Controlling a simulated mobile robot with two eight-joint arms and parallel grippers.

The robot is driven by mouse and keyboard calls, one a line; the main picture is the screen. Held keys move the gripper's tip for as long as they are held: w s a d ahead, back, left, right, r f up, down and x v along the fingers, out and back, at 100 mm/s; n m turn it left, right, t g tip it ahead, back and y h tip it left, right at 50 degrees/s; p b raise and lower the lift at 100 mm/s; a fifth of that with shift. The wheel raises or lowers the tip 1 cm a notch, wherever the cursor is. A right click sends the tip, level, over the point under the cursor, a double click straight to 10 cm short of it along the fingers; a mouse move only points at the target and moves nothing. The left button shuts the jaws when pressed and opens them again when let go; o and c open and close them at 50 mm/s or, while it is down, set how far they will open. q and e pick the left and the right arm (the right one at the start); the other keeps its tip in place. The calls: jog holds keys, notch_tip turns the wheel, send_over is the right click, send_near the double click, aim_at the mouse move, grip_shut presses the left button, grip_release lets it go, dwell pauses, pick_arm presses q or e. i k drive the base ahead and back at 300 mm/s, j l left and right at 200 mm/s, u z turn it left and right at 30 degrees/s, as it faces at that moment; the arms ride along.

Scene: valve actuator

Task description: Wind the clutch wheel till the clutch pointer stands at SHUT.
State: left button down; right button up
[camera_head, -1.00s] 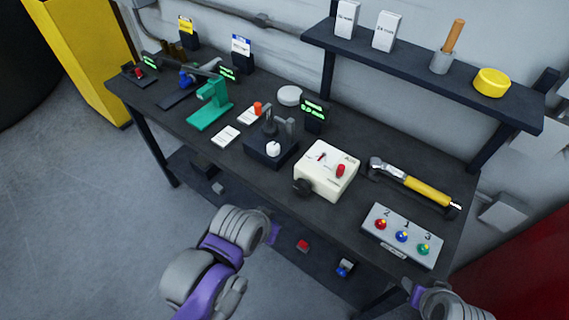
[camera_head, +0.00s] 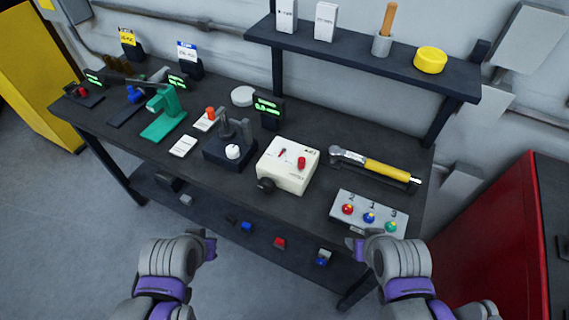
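A cream box (camera_head: 288,167) stands on the bench right of its middle. A dark round wheel (camera_head: 266,185) sits on its front left side, probably the clutch wheel. A small red pointer (camera_head: 282,153) lies on the left of its top face, and a red knob (camera_head: 301,162) stands to the right. The lettering is too small to read, so I cannot tell which mark the pointer is at. My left gripper (camera_head: 210,245) and my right gripper (camera_head: 356,243) are both in front of the bench, apart from the box. Their finger gaps are not clear.
A button panel (camera_head: 372,214) and a yellow-handled tool (camera_head: 385,172) lie right of the box. A dark fixture with a white knob (camera_head: 232,152) and a green press (camera_head: 164,115) stand left. A shelf (camera_head: 360,62) overhangs the back. A red cabinet (camera_head: 490,230) stands at right.

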aim_at(267, 184)
jog(key=z, duration=0.55)
jog(key=j+z, duration=0.2)
jog(key=z, duration=0.25)
jog(key=j+z, duration=0.25)
jog(key=z, duration=0.25)
jog(key=j+z, duration=0.2)
jog(key=z, duration=0.25)
jog(key=k+j+z, duration=0.3)
jog(key=j, duration=0.15)
jog(key=k+j+z, duration=0.3)
jog(key=k+j, duration=0.5)
jog(key=j, duration=0.2)
